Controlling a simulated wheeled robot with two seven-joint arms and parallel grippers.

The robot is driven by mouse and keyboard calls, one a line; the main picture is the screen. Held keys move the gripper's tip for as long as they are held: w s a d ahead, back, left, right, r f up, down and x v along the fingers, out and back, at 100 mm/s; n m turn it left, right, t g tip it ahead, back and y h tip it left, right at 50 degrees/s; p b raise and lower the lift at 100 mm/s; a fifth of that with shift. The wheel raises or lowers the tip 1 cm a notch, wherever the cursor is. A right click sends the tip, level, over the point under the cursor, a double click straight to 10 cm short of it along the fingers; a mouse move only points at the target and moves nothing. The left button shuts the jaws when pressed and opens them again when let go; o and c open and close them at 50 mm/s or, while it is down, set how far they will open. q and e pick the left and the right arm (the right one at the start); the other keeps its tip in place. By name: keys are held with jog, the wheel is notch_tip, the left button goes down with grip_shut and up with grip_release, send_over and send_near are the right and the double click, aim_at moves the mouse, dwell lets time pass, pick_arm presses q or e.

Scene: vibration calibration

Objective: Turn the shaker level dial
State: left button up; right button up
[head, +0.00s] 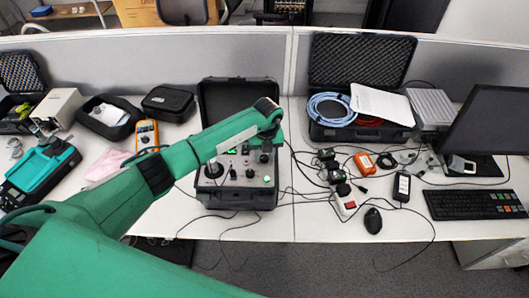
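The shaker unit (236,196) is a grey control panel in an open black case on the middle of the white desk. A large dark round dial (213,170) shows at the panel's left, with smaller knobs and green spots to its right. Labels are too small to read, so I cannot tell which is the level dial. My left arm reaches in from the lower left, across the case. My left gripper (267,143) points down over the panel's upper right part. Its fingers are too small and hidden to tell open from shut, or contact. My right gripper is out of view.
A black case with a blue cable coil (331,109) stands at the back right. An orange multimeter (147,135) stands left. A grey partition runs behind.

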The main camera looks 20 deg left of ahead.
pick_arm(q)
jog(key=shift+c, duration=0.2)
jog(key=c, duration=0.7)
jog(key=shift+o, duration=0.3)
jog(key=shift+f, duration=0.1)
jog(key=shift+f+m+b, duration=0.1)
jog(key=shift+m+b, duration=0.6)
jog(key=shift+b, duration=0.3)
jog(key=m+b, duration=0.8)
jog(key=b, duration=0.2)
jog(key=shift+a+f+m, duration=0.1)
jog(key=shift+m, duration=0.2)
jog(key=shift+s+r+m+t+b, duration=0.1)
jog(key=shift+m+t+b, duration=0.05)
jog(key=shift+m+b, duration=0.65)
jog(key=shift+r+m+t+b, duration=0.1)
jog(key=shift+m+t+b, duration=0.05)
jog(key=shift+m+b, duration=0.6)
jog(key=shift+r, duration=0.1)
